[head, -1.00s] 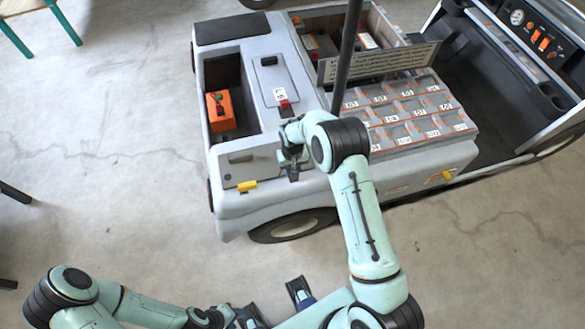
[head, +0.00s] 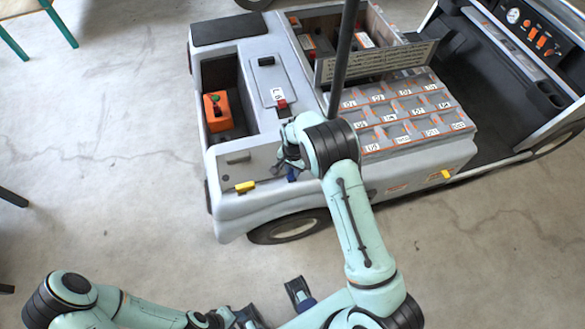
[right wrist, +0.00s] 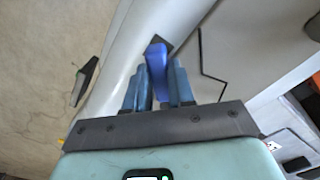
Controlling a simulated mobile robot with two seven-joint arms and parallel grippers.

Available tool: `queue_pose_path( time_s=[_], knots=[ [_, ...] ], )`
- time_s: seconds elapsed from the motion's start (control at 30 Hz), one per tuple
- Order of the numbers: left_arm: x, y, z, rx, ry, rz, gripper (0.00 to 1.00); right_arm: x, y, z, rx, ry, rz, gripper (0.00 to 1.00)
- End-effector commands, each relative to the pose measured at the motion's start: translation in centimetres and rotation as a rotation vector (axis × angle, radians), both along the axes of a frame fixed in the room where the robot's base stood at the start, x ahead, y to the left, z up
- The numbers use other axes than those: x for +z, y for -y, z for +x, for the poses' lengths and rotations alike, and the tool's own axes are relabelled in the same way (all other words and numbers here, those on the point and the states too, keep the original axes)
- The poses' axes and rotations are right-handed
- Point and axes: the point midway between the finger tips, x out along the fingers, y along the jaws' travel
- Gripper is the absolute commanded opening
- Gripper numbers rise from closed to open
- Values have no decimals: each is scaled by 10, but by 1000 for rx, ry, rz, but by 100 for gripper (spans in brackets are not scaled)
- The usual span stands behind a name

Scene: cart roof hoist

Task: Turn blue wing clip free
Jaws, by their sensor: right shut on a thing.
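The blue wing clip (right wrist: 156,60) stands out between my right gripper's fingers in the right wrist view. It is against the pale grey side of the cart. My right gripper (right wrist: 159,88) is shut on it, with a blue finger on either side. In the head view my right gripper (head: 288,168) is at the cart's near side edge, above the front wheel. A little dark blue shows below it there, but the clip's shape is mostly hidden. My left gripper (head: 232,318) is low at the bottom edge, away from the cart; its jaw state is unclear.
The grey cart (head: 230,190) has a yellow latch (head: 245,187) left of my right gripper and another yellow latch (head: 446,174) farther right. An orange box (head: 217,112) sits in its left recess. A dark post (head: 342,60) rises behind my right wrist. Floor in front is clear.

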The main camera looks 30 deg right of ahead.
Motion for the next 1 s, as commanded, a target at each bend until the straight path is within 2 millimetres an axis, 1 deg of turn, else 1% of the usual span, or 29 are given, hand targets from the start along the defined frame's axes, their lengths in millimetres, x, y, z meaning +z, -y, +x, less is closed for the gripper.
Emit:
queue_pose_path(
  time_s=[0.3,0.6,0.8,1.0],
  knots=[
    [9,0,3,0,3,0,43,1,0,-4,-301,-2,0,0],
    [19,0,7,0,9,0,43,1,1,-6,-559,-2,0,0],
    [25,0,10,0,11,-1,43,1,1,-8,-685,-2,0,0],
    [29,0,12,0,13,0,43,0,0,-9,-761,-2,1,0]
  ],
)
